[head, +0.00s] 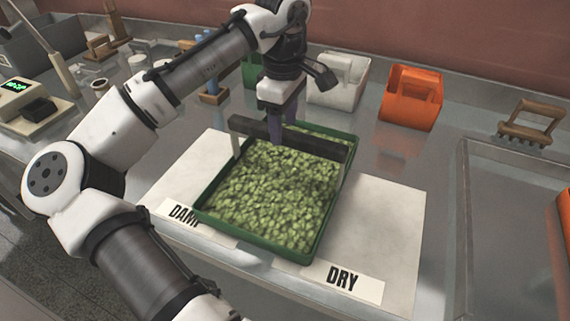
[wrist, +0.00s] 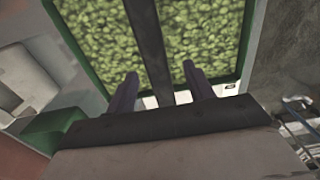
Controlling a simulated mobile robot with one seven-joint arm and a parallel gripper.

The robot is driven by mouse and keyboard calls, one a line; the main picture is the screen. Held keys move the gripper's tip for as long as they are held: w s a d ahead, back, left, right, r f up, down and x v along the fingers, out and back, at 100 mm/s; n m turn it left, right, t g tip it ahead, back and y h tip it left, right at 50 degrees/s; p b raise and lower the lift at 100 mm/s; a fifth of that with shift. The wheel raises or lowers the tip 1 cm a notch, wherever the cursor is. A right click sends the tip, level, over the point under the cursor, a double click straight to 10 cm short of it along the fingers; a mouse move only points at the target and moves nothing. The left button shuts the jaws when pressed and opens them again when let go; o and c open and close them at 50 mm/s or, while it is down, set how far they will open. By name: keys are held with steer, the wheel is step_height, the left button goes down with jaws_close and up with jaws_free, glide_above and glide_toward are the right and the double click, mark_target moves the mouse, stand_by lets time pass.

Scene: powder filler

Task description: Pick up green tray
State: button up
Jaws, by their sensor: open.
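The green tray (head: 252,239) is full of pale green lumpy pieces (head: 270,195). It lies across the boards marked DAMP and DRY. A dark handle bar (head: 322,145) spans the tray above its contents. My gripper (head: 281,126) points down at the bar, open. In the wrist view the bar (wrist: 147,40) passes between the two fingers of my gripper (wrist: 160,86), with a gap on each side. The tray's green rim (wrist: 80,55) shows at the left there. Whether the fingertips touch the contents is unclear.
A white bin (head: 340,82) and an orange bin (head: 410,98) stand behind the tray. A wooden-handled brush (head: 530,120) lies at the back right. A scale (head: 30,105) is at the far left. A metal-rimmed basin (head: 510,220) is at right.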

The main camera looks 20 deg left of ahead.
mark_target(285, 131)
steer(key=shift+w+d+f+p, duration=0.15)
steer(key=shift+f+p, duration=0.2)
steer(key=shift+f, duration=1.5)
jaws_close()
steer(key=shift+r, duration=0.1)
